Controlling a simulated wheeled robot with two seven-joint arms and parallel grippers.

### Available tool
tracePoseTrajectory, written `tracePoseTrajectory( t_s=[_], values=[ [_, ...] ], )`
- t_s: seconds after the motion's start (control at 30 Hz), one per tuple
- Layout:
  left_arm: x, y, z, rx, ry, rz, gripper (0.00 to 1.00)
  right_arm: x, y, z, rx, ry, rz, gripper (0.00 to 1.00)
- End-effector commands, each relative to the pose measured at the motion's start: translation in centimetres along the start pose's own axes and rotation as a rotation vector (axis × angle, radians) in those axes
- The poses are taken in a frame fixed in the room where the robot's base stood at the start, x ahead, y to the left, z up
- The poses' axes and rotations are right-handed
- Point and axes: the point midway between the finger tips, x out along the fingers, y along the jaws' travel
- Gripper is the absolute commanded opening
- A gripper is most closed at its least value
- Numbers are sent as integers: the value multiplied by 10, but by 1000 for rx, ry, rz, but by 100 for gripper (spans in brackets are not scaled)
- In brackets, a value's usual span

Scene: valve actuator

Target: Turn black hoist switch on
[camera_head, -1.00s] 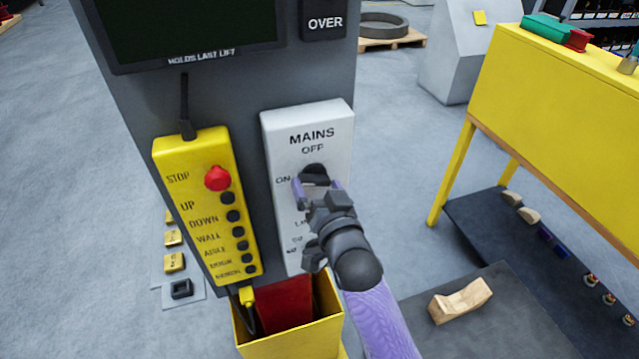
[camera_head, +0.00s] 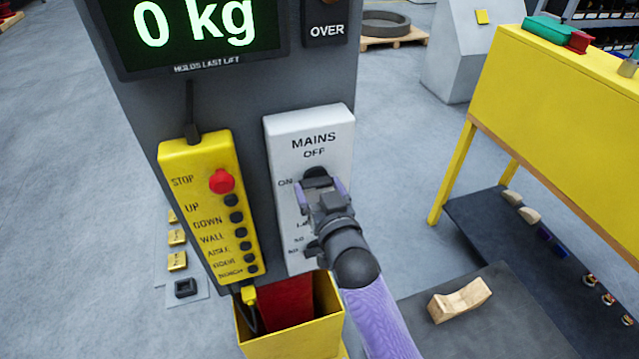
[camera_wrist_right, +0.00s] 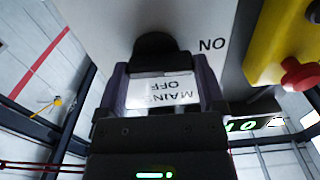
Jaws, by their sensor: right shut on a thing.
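The black hoist switch (camera_head: 316,174) sits on a white panel (camera_head: 338,125) lettered MAINS, OFF and ON. My right gripper (camera_head: 322,187) is at the switch with a finger on each side of it, shut on it and hiding its lower part. In the right wrist view the black knob (camera_wrist_right: 160,52) shows between the fingertips of my right gripper (camera_wrist_right: 163,80), with the ON mark beside it. A display (camera_head: 195,30) above reads 0 kg in lit green. My left gripper is not in view.
A yellow pendant (camera_head: 205,200) with a red STOP button and several black buttons hangs left of the panel. A yellow bin (camera_head: 290,340) stands below. A yellow bench (camera_head: 560,125) and a wooden block (camera_head: 460,299) are at the right.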

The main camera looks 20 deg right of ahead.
Motion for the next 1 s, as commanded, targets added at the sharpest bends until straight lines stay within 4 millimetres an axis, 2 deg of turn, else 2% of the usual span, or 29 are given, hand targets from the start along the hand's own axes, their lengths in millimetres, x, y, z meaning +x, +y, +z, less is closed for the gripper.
tracePoseTrajectory(
  t_s=[0.2, 0.23, 0.27, 0.57, 0.67, 0.9, 1.0],
  values=[
    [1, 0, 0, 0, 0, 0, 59, 0, 0, 0, 0, 2, 0, 29],
    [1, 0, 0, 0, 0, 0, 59, 0, 0, 0, 0, 2, 0, 92],
    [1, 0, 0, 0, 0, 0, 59, 0, 0, 0, 0, 2, 0, 99],
    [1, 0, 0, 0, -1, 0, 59, -5, 0, 0, 2, 2, 0, 100],
    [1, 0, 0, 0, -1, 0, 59, -20, 0, 1, 2, 0, 0, 100],
    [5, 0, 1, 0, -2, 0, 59, -76, 0, 2, 1, -2, 1, 100],
    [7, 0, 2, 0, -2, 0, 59, -92, 0, 2, 1, 0, 0, 100]
  ],
)
